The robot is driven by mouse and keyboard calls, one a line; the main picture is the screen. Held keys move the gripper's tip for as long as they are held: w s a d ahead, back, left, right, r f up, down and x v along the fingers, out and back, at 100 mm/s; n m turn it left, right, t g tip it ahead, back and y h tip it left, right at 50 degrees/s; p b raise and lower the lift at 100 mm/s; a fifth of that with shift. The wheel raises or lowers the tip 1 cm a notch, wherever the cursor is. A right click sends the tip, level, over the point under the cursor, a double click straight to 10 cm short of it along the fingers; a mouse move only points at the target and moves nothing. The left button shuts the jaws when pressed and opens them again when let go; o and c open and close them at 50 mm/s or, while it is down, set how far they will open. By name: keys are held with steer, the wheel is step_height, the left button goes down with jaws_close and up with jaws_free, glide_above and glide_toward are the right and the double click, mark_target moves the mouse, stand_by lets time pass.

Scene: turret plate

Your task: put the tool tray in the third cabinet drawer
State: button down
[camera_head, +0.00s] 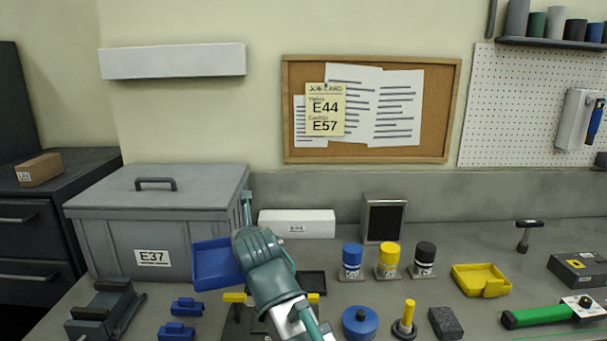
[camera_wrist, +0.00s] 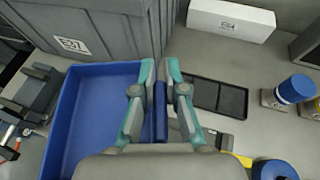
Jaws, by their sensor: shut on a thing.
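The blue tray (camera_head: 208,280), a shallow open box that I take for the tool tray, hangs tilted in front of the grey crate. My gripper (camera_head: 247,225) is shut on its right wall. In the wrist view the tray (camera_wrist: 95,115) fills the left, its inside empty where visible, with the wall between the two teal fingers of my gripper (camera_wrist: 160,88). The dark cabinet (camera_head: 60,245) stands at the far left; the drawer fronts in view look shut. Its lower part is cut off, so I cannot tell which drawer is the third.
The lidded grey crate (camera_head: 110,232) marked E37 stands between tray and cabinet. A brown box (camera_head: 39,170) lies on the cabinet. A dark vise-like block (camera_head: 105,310) and blue pieces (camera_head: 178,330) lie below the tray. Jars, a yellow tray (camera_head: 480,280) and tools are at right.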

steer(key=s+a+r+n+g+y, duration=0.1)
steer(key=s+a+n+g+y, duration=0.15)
steer(key=s+a, duration=0.75)
steer(key=s+a+r+n+g+y, duration=0.25)
steer(key=s+a, duration=0.35)
steer(key=s, duration=0.9)
steer(key=s+a+n+g+y, duration=0.1)
steer(key=s+a+n+y, duration=0.15)
steer(key=s+a, duration=0.8)
steer(key=s+a+r+n+g+y, duration=0.1)
steer(key=s+n+g, duration=0.3)
steer(key=s, duration=1.6)
steer(key=shift+s+a+r, duration=0.25)
steer(key=shift+s+r, duration=0.15)
steer(key=shift+r, duration=0.15)
steer(key=shift+w+n+y, duration=0.1)
steer(key=shift+n+y, duration=0.15)
